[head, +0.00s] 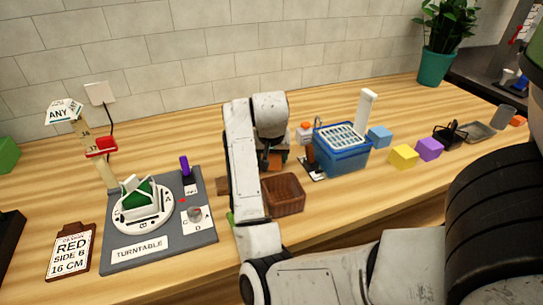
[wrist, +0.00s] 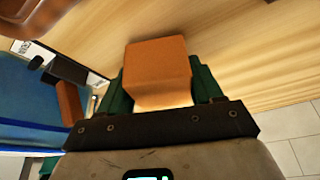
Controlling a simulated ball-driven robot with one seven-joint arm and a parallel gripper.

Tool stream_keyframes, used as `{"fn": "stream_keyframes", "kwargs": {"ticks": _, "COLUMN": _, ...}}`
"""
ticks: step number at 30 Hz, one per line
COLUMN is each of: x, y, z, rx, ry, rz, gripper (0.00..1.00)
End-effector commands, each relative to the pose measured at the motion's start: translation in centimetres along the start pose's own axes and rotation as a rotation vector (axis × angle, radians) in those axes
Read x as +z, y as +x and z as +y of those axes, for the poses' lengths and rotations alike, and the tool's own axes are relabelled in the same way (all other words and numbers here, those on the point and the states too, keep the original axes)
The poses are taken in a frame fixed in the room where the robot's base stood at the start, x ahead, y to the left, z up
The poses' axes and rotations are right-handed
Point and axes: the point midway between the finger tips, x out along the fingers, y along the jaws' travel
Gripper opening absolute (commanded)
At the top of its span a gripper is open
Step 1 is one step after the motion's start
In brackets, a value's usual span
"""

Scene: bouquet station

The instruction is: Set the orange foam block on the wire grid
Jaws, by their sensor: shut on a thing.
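The orange foam block (wrist: 157,73) sits between the two green fingers of my gripper (wrist: 161,84) in the wrist view, and the gripper is shut on it. In the head view a piece of the orange block (head: 275,161) shows below my wrist, left of the blue bin; the fingers are mostly hidden there by my arm. A white wire grid (head: 343,135) lies across the top of the blue bin (head: 345,159), to the right of my gripper. I see nothing lying on the grid. The bin's blue side (wrist: 28,103) shows at the left of the wrist view.
A brown wooden box (head: 284,196) stands in front of my gripper. A white upright post (head: 364,110) rises behind the bin. Blue (head: 380,136), yellow (head: 403,156) and purple (head: 429,148) blocks stand right of it. A turntable station (head: 145,210) fills the left.

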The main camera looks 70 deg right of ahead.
Motion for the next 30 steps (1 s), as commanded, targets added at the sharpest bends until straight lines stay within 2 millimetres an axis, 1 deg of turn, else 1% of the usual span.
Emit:
{"fn": "stream_keyframes", "kwargs": {"ticks": 12, "x": 0.21, "y": 0.5, "z": 0.0, "rx": 0.0, "ry": -0.001, "rz": 0.0, "gripper": 0.37}}
{"fn": "stream_keyframes", "kwargs": {"ticks": 13, "x": 0.19, "y": 0.47, "z": -0.01, "rx": -0.001, "ry": 0.0, "rz": 0.0, "gripper": 0.67}}
{"fn": "stream_keyframes", "kwargs": {"ticks": 18, "x": 0.18, "y": 0.44, "z": -0.01, "rx": -0.001, "ry": 0.0, "rz": 0.001, "gripper": 0.83}}
{"fn": "stream_keyframes", "kwargs": {"ticks": 21, "x": 0.18, "y": 0.43, "z": 0.0, "rx": 0.0, "ry": 0.0, "rz": 0.001, "gripper": 0.91}}
{"fn": "stream_keyframes", "kwargs": {"ticks": 27, "x": 0.16, "y": 0.39, "z": 0.0, "rx": -0.001, "ry": 0.0, "rz": 0.001, "gripper": 0.91}}
{"fn": "stream_keyframes", "kwargs": {"ticks": 30, "x": -0.02, "y": -0.03, "z": -0.01, "rx": -0.001, "ry": 0.001, "rz": 0.002, "gripper": 0.91}}
